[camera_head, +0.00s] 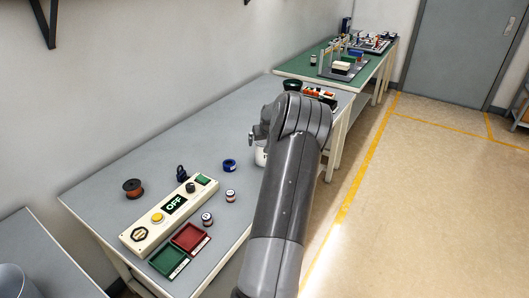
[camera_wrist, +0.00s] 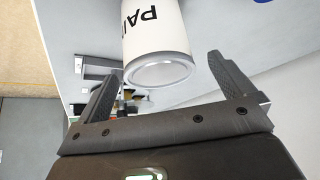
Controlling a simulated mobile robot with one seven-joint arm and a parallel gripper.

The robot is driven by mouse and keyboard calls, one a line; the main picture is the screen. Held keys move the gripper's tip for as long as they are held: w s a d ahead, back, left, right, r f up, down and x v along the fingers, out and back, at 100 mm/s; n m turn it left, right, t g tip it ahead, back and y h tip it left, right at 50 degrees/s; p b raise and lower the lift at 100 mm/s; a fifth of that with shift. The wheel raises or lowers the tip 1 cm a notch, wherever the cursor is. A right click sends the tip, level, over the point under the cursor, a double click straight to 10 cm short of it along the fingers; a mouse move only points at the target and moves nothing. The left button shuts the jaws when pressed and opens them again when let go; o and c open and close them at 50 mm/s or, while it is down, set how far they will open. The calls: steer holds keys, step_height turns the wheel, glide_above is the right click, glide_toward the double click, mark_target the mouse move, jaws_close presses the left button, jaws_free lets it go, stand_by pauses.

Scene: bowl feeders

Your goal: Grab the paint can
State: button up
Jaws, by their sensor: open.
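The paint can (camera_wrist: 152,35) is white with a grey rim and black letters, of which "PA" is readable. In the wrist view it lies just ahead of my gripper (camera_wrist: 162,67), one round end facing the camera. The fingers are open, one to each side of that end, with visible gaps and nothing clasped. How far the can reaches between them is hard to tell. In the head view only a white sliver of the can (camera_head: 260,156) shows on the grey table, beside my arm, which hides the rest and most of my gripper.
The grey table (camera_head: 150,165) also holds a control box reading "OFF" (camera_head: 170,213), a blue roll (camera_head: 229,165), a copper-coloured spool (camera_head: 132,188), small jars (camera_head: 207,219), and red and green trays (camera_head: 190,237). A green-topped table (camera_head: 305,65) stands behind. Floor at right is clear.

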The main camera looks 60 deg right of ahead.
mark_target(265, 141)
steer(key=shift+x, duration=1.55)
steer(key=shift+s, duration=0.1)
steer(key=shift+c, duration=0.5)
steer(key=c, duration=1.2)
steer(key=shift+c, duration=0.7)
steer(key=shift+r, duration=0.1)
